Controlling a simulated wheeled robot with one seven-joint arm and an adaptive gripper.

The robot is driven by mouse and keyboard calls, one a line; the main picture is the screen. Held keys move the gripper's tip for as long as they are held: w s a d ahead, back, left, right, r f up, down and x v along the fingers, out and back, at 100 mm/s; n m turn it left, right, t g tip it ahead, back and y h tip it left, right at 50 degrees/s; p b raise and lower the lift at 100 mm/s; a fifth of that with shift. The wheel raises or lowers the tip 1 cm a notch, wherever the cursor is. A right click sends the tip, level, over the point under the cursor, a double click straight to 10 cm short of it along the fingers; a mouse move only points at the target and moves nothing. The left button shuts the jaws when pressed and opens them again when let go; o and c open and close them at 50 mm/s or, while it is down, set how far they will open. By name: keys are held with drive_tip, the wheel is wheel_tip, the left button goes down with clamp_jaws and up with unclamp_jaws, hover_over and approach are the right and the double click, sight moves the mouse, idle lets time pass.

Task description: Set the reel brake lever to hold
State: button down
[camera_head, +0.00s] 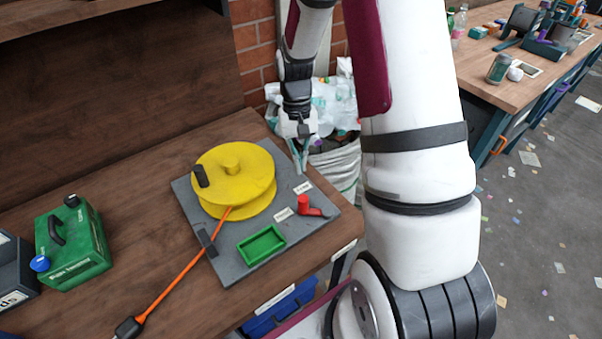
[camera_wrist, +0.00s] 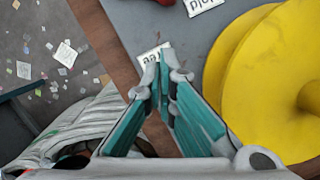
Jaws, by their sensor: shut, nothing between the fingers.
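The reel brake lever (camera_head: 304,204) has an upright red knob and a short darker red arm, which points right toward the edge of the grey base plate (camera_head: 240,210). One small white label (camera_head: 303,187) lies behind it, and another label reading "hold" (camera_head: 283,214) lies to its left. My gripper (camera_head: 301,165) points down near the plate's back right edge, behind the lever and apart from it. Its fingers (camera_wrist: 160,75) are shut and empty in the wrist view, by the label that seems to read "free" (camera_wrist: 154,54). I cannot make out the lever there.
A yellow reel (camera_head: 233,175) sits on the plate left of my gripper, with an orange cord (camera_head: 180,277) running off it. A green tray (camera_head: 261,245) is at the plate's front. A green canister (camera_head: 72,243) stands left. A sack (camera_head: 338,165) stands beyond the bench edge.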

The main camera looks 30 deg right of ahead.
drive_tip(key=v, duration=0.7)
drive_tip(key=shift+d, duration=0.1)
drive_tip(key=s+a+r+n+t+h, duration=0.1)
drive_tip(key=s+a+r+t, duration=0.1)
drive_tip(key=s+a+r, duration=0.3)
drive_tip(key=s+a+r+n+t, duration=0.1)
drive_tip(key=s+r, duration=0.3)
drive_tip(key=r, duration=0.3)
drive_tip(key=s+a+r+n+t+h, duration=0.1)
drive_tip(key=s+a+r+t, duration=0.1)
drive_tip(key=s+a+r, duration=0.3)
drive_tip(key=s+a+r+n+t, duration=0.1)
drive_tip(key=s, duration=0.6)
drive_tip(key=shift+r+n+t+y, duration=0.35)
drive_tip(key=shift+n+t+y, duration=0.05)
